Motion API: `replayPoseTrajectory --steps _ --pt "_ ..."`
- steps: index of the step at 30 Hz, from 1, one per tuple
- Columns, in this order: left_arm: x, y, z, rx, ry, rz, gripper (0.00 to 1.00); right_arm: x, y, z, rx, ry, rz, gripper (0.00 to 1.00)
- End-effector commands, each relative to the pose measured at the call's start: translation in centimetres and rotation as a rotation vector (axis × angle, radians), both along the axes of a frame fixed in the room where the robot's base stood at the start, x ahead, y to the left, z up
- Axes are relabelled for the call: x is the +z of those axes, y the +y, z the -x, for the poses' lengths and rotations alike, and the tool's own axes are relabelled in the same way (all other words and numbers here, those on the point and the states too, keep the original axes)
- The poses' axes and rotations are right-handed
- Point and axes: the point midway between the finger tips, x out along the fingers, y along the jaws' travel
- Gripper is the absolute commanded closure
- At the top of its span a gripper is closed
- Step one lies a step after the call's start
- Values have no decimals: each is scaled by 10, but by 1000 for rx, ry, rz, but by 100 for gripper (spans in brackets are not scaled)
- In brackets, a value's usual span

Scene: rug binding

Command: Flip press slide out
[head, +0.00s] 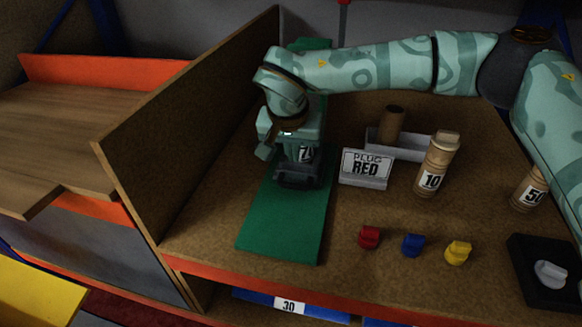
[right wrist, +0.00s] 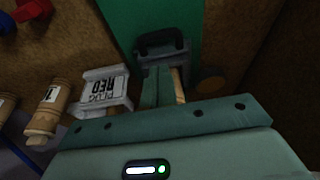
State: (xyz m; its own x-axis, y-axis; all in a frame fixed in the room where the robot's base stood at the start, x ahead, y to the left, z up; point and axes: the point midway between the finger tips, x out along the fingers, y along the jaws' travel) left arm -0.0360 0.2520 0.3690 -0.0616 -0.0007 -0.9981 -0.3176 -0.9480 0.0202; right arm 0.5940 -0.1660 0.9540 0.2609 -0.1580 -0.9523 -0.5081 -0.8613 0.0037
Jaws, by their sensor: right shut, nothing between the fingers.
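A small dark grey press (head: 298,181) stands on a long green strip (head: 275,225), partly covered by my right gripper (head: 302,153). In the right wrist view its grey body with a black handle-like loop (right wrist: 161,42) lies just beyond my fingertips (right wrist: 163,72). The right gripper is shut and empty, right at the press; I cannot tell whether it touches it. Which part is the slide, and how far out it stands, is hard to tell. My left gripper is not in view.
A sign reading "PLUG RED" (head: 366,167) stands right of the press. Beyond are wooden cylinders marked 10 (head: 434,167) and 50 (head: 528,190). Red (head: 369,237), blue (head: 413,245) and yellow (head: 458,252) plugs lie in front. A tall brown panel (head: 190,125) stands left.

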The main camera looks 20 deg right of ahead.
Motion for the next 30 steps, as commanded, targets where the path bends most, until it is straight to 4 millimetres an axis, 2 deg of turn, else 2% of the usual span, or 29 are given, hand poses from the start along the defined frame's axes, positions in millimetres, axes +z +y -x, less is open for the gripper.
replayPoseTrajectory --steps 5,13,17,27,30 --pt "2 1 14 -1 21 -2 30 0 0 0 0 0 -1 100" --pt "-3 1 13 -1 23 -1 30 -10 0 -2 0 4 -3 100" --pt "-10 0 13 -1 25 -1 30 -27 -3 -5 -1 7 -4 100" --pt "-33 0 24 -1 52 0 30 -87 -12 -21 -1 8 -5 100" --pt "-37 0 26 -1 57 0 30 -96 -14 -24 0 6 -4 100"
